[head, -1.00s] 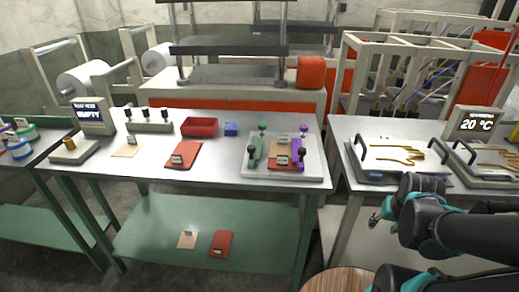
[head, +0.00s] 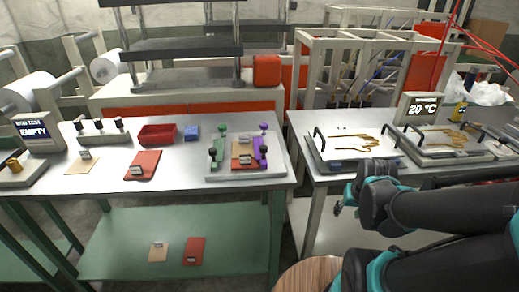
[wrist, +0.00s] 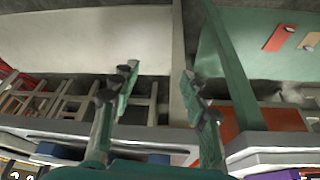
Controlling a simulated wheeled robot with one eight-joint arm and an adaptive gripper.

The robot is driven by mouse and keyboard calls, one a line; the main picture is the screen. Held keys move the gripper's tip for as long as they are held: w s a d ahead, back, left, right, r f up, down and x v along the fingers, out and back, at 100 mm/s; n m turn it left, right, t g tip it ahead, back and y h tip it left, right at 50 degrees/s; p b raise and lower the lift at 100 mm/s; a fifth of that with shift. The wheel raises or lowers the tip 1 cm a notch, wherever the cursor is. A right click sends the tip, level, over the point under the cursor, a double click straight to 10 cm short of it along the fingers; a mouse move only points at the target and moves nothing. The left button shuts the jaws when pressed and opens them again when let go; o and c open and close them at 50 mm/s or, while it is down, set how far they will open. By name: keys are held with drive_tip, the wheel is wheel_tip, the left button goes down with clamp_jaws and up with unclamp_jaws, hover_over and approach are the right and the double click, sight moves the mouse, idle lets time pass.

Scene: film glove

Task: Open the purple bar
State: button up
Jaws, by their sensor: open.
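The purple bar (head: 261,152) runs along the right side of a light metal plate (head: 217,174) on the left table, with a purple knob at its far end. A green bar (head: 217,153) runs along the plate's left side. A red piece and a tan piece lie between the bars. My gripper (head: 339,207) is to the right of the plate and nearer to me, by the right table's front edge, apart from the bars. In the wrist view my gripper (wrist: 158,84) has its two fingers spread with nothing between them.
A red tray (head: 157,134) and a blue block (head: 192,132) stand left of the plate. The right table holds a plate with black handles (head: 355,148) and a display reading 20 °C (head: 418,106). A round wooden top (head: 308,275) is low in front.

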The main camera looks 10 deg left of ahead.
drive_tip(key=w+a+r+n+y, duration=0.1)
drive_tip(key=w+a+r+n, duration=0.2)
drive_tip(key=w+a+r, duration=0.15)
wheel_tip(320, 180, up, 25)
drive_tip(key=n+g+y, duration=0.2)
drive_tip(key=n+y, duration=0.1)
drive_tip(key=n, duration=0.6)
hover_over(265, 147)
drive_tip(key=s+d, duration=0.4)
drive_tip(key=d, duration=0.2)
drive_tip(key=x, duration=1.7)
drive_tip(key=shift+w+a+f, duration=0.1)
drive_tip(key=shift+w+f, duration=0.2)
drive_tip(key=shift+w, duration=0.05)
clamp_jaws()
